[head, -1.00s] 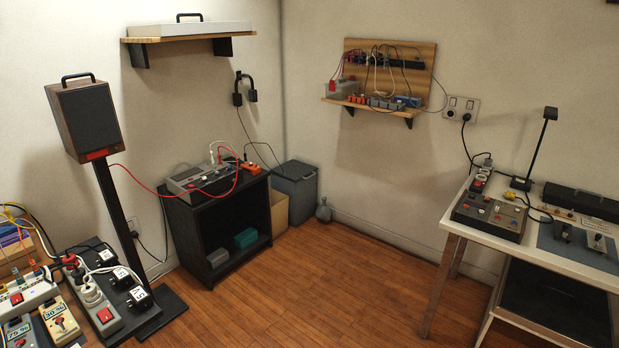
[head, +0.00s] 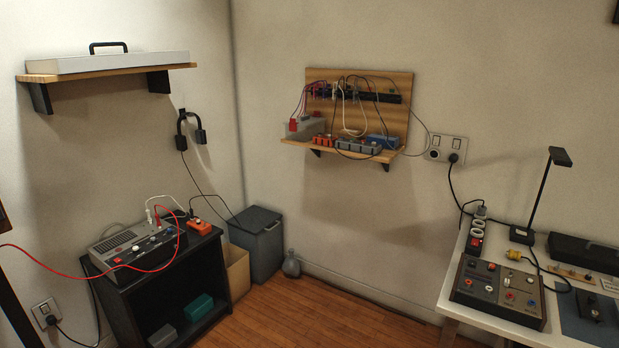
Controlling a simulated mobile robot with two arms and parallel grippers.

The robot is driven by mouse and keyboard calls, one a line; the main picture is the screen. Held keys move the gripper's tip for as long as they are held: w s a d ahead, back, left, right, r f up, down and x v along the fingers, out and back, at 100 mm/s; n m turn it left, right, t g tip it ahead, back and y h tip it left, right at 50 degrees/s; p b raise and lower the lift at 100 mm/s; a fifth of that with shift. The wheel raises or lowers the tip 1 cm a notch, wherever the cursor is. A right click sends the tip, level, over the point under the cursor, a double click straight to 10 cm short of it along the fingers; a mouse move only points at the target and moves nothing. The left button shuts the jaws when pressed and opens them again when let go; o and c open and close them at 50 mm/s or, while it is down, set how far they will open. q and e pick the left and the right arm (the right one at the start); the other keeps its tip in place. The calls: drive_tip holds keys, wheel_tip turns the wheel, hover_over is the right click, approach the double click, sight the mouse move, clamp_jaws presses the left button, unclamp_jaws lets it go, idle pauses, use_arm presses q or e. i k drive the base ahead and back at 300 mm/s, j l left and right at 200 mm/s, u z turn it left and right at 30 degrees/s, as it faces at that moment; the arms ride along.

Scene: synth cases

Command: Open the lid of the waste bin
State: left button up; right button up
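The waste bin is a grey box-shaped bin (head: 266,256) on the floor in the back corner of the head view. Its flat lid (head: 254,219) looks shut. The black cabinet and a cardboard box in front hide part of its left and lower side. Neither of my grippers shows in the head view.
A black cabinet (head: 214,266) with an electronic device (head: 138,247) on top stands left of the bin. An open cardboard box (head: 236,273) sits between them. A grey flask (head: 291,265) stands right of the bin. A white table (head: 456,293) is at right. Wooden floor (head: 330,318) lies clear between.

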sight(254, 219)
drive_tip(key=i+u, duration=0.1)
drive_tip(key=i, duration=0.5)
drive_tip(key=i+l+u, duration=0.15)
drive_tip(key=i, duration=0.5)
drive_tip(key=i+l+u, duration=0.1)
drive_tip(key=i, duration=0.5)
